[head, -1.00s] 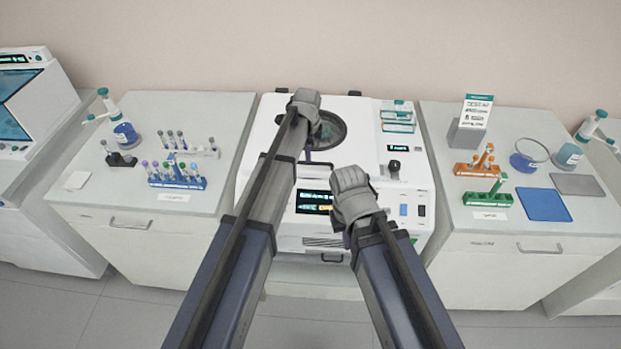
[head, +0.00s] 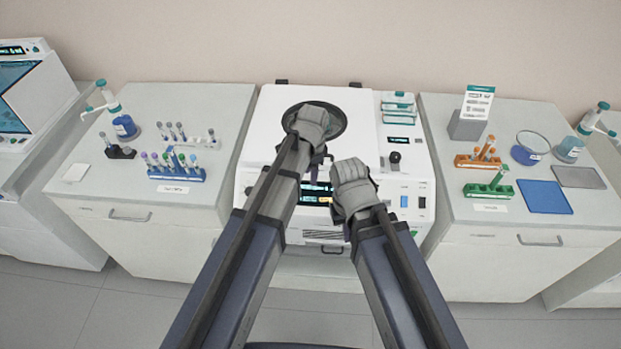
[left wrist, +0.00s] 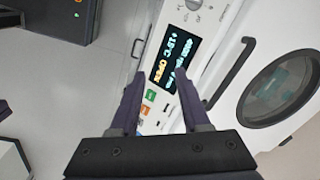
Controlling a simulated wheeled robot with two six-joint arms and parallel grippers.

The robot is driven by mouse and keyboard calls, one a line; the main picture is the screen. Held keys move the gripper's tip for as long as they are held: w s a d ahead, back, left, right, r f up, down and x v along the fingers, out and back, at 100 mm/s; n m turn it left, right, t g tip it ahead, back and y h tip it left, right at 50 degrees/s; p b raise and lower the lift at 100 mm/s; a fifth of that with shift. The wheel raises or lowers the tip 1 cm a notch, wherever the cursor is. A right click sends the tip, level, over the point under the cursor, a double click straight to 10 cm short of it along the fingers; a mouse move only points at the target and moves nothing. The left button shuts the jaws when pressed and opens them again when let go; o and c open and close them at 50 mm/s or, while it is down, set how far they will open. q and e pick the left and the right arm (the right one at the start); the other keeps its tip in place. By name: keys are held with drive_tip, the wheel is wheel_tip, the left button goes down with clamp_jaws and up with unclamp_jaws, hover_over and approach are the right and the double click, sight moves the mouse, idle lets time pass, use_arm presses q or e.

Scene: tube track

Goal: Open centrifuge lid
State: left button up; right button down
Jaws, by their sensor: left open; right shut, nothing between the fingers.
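The white centrifuge stands at the centre in the head view. Its lid (head: 270,122) lies shut and has a dark round window (head: 340,122). In the left wrist view, the lid (left wrist: 229,113) shows its dark bar handle (left wrist: 230,73) beside the window (left wrist: 280,88). My left gripper (left wrist: 161,73) is open and empty. Its fingers appear over the front panel's display (left wrist: 175,55), the right one near one end of the handle and apparently apart from it. In the head view, my left wrist covers part of the window. My right gripper (head: 347,232) hangs before the front panel, fingers mostly hidden.
A bench on the right holds an orange rack (head: 478,160), a green rack (head: 488,190) and a blue mat (head: 545,197). A knob (head: 394,157) sits right of the lid.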

use_arm(q)
drive_tip(key=shift+s+f+n, duration=0.2)
drive_tip(key=shift+s+n, duration=0.1)
drive_tip(key=shift+s, duration=0.2)
